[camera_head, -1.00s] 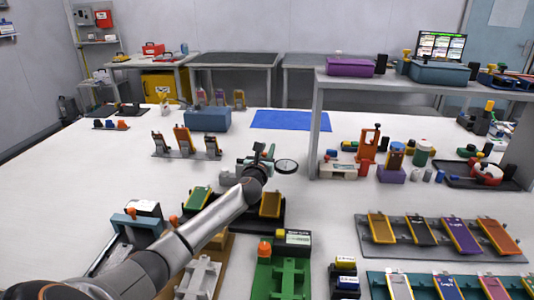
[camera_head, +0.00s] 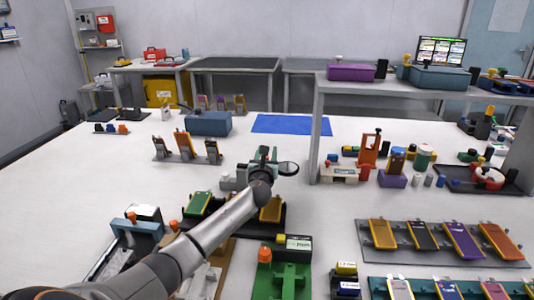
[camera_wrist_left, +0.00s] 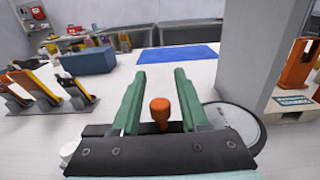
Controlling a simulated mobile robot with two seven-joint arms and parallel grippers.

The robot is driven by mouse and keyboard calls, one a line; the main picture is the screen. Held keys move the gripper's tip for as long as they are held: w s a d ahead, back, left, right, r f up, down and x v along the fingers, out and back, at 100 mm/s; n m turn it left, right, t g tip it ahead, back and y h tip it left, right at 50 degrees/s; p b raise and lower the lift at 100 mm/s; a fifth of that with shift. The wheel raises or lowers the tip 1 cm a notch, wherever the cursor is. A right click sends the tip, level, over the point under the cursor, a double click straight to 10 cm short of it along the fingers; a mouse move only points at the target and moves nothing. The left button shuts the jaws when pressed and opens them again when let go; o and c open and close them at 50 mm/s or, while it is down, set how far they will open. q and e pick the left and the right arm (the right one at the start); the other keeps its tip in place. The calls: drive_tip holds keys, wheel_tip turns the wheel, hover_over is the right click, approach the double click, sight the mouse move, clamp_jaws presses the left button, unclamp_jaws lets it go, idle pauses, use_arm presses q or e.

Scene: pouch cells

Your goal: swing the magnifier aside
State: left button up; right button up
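The magnifier's round, dark-rimmed lens (camera_head: 288,168) lies just right of my left gripper (camera_head: 267,154) in the head view. In the left wrist view the lens (camera_wrist_left: 238,128) is partly hidden behind the right finger and gripper body. An orange knob (camera_wrist_left: 160,112) stands between the two teal fingers of my left gripper (camera_wrist_left: 159,85). The fingers are open, with a visible gap on both sides of the knob. The magnifier's arm and base are mostly hidden by my arm and gripper. My right gripper is not in view.
A raised grey shelf (camera_head: 316,130) stands right of the lens, its leg close by. A blue box (camera_head: 208,123) and a blue mat (camera_head: 290,125) lie beyond. A rack with upright holders (camera_head: 186,150) is at left. Open white table lies between them.

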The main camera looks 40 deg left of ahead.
use_arm(q)
drive_tip(key=shift+o, duration=0.6)
drive_tip(key=p+v, duration=0.2)
drive_tip(key=v, duration=1)
drive_tip(key=shift+s+d, duration=0.1)
drive_tip(key=shift+s, duration=0.1)
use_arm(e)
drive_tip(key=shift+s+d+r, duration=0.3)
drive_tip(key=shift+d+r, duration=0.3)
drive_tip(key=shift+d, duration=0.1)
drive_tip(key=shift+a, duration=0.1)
